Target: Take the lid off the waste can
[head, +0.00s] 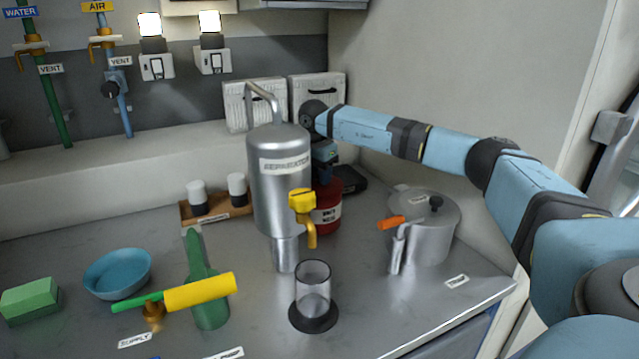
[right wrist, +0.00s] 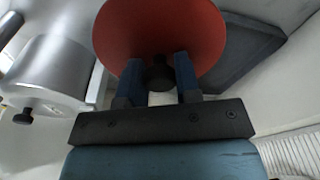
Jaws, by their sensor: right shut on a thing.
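The red waste can (head: 327,216), with a white label, stands on the counter behind the grey separator (head: 278,185), which hides its left part. My right gripper (head: 325,168) reaches down over the can from above, partly hidden by the separator. In the right wrist view, the red round lid (right wrist: 160,25) fills the top middle. Its dark knob (right wrist: 160,74) sits between the two blue fingers, and the gripper is shut on it. I cannot tell whether the lid is apart from the can. My left gripper is not in view.
A grey pot (head: 432,230) with an orange-handled valve stands to the right of the can. A dark flat box (head: 350,180) lies behind the can. A glass cylinder (head: 313,290) stands in front of the separator. A blue bowl (head: 118,273) and green block (head: 30,300) are at left.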

